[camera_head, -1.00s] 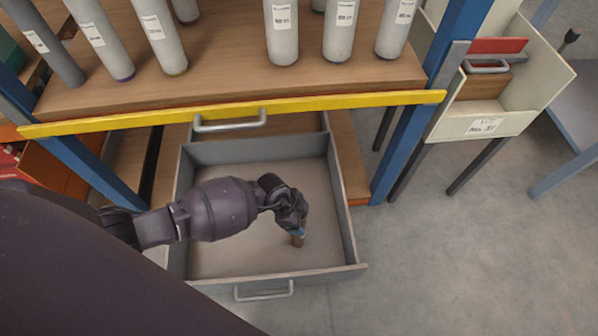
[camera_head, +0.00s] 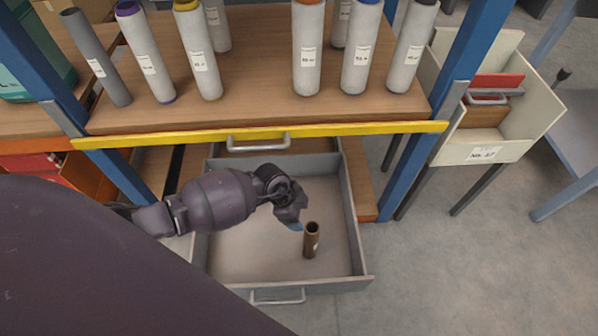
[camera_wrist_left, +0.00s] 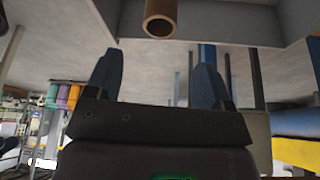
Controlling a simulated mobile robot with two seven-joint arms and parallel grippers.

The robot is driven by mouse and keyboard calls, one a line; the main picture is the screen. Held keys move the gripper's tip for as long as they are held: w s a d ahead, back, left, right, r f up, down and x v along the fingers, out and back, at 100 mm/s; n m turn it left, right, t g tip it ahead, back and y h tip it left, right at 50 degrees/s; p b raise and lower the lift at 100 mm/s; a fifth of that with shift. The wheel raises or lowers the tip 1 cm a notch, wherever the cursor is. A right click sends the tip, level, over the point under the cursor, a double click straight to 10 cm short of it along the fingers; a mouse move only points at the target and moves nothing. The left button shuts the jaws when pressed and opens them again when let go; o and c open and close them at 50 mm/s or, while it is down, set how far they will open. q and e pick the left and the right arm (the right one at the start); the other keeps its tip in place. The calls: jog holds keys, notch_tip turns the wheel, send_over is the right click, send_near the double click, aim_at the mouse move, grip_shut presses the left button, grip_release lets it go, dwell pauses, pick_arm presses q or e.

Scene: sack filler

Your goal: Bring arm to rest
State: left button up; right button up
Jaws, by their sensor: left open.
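My left gripper (camera_head: 294,222) is over the open grey drawer (camera_head: 362,262), with its arm coming in from the left. A brown hollow tube (camera_head: 311,241) stands upright on the drawer floor, just right of the gripper and apart from it. In the left wrist view, the two blue fingers (camera_wrist_left: 157,82) are spread with nothing between them. The tube (camera_wrist_left: 160,18) shows there beyond the fingertips at the top, with its open end facing the camera. My right gripper is not in view.
Several grey labelled rolls (camera_head: 308,50) stand on the wooden shelf (camera_head: 250,100) above, behind a yellow front bar (camera_head: 360,129). Blue posts (camera_head: 415,150) flank the drawer. A cream bin (camera_head: 500,147) is at the right. Grey floor right of the drawer is clear.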

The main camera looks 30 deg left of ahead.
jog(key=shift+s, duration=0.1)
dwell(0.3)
pick_arm(q)
jog(key=s+d+r+n+t+h+p, duration=0.1)
jog(key=s+d+r+t+h, duration=0.3)
jog(key=r, duration=0.4)
jog(key=s+d+r+n+t+h+p, duration=0.1)
jog(key=s+d+r+t+h, duration=0.15)
jog(key=s+r+t, duration=0.35)
jog(key=s+a+r+n+t+y+p, duration=0.1)
jog(key=s+a+r+n+y, duration=0.3)
jog(key=a+y, duration=0.15)
jog(key=s+a+r+n+t+y, duration=0.2)
jog(key=s+a+r+n+y, duration=0.15)
jog(key=a+n, duration=0.2)
jog(key=s+f+g+y+b, duration=0.1)
jog(key=s+f+g+b, duration=0.2)
jog(key=s+f+g, duration=0.35)
notch_tip(320, 180, up, 10)
jog(key=s+a+t+p, duration=0.1)
jog(key=t+p, duration=0.1)
jog(key=p, duration=1.1)
jog(key=shift+s+a+f+n+t+y, duration=0.15)
jog(key=shift+s+a+n+t+y, duration=0.1)
jog(key=shift+n+t+y, duration=0.1)
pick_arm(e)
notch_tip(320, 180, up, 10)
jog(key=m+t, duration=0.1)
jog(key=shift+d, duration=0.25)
